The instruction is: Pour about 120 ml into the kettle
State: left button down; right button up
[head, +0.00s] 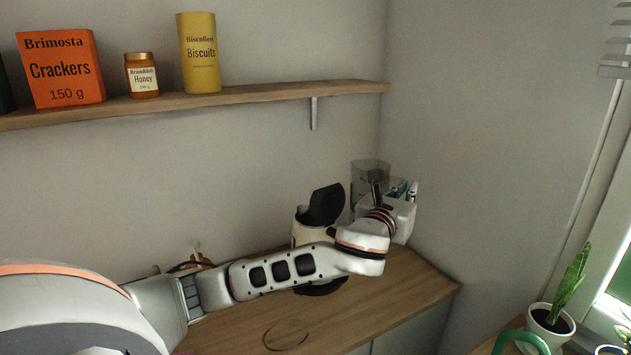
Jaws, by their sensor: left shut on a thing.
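The kettle (304,238) has a cream body and a dark lid (323,204) that is raised open. It stands on a dark base (322,287) on the wooden counter, and my left arm hides much of its lower body. My left gripper (386,188) is to the right of the kettle, shut on a clear jug (367,169). The jug is partly hidden behind the gripper, beside the kettle's lid. I cannot tell its liquid level or whether any liquid is flowing. My right gripper is not in view.
The wooden counter (400,292) is clear at its front right. A wall shelf (230,97) above holds a crackers box (62,70), a honey jar (141,76) and a biscuits tin (200,55). A potted plant (549,322) stands at the lower right.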

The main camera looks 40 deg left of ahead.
pick_arm(q)
jog(key=shift+a+r, duration=0.1)
jog(key=shift+a, duration=0.05)
jog(key=s+a+r+n, duration=0.1)
jog(key=a+r+n, duration=0.9)
jog(key=n, duration=0.2)
jog(key=shift+s+a+r+n, duration=0.25)
jog(key=shift+a+r+n, duration=0.05)
jog(key=shift+a+n, duration=0.1)
dwell(0.9)
jog(key=shift+s+a+r+n, duration=0.1)
jog(key=shift+a+r+n, duration=0.45)
jog(key=shift+n, duration=0.15)
jog(key=shift+a, duration=0.35)
jog(key=shift+s+a+r+n, duration=0.1)
jog(key=shift+a+r+n, duration=0.1)
jog(key=shift+a+n, duration=0.25)
jog(key=shift+s+a+r+n, duration=0.1)
jog(key=shift+a+r+n, duration=0.15)
jog(key=shift+a, duration=0.35)
dwell(1.5)
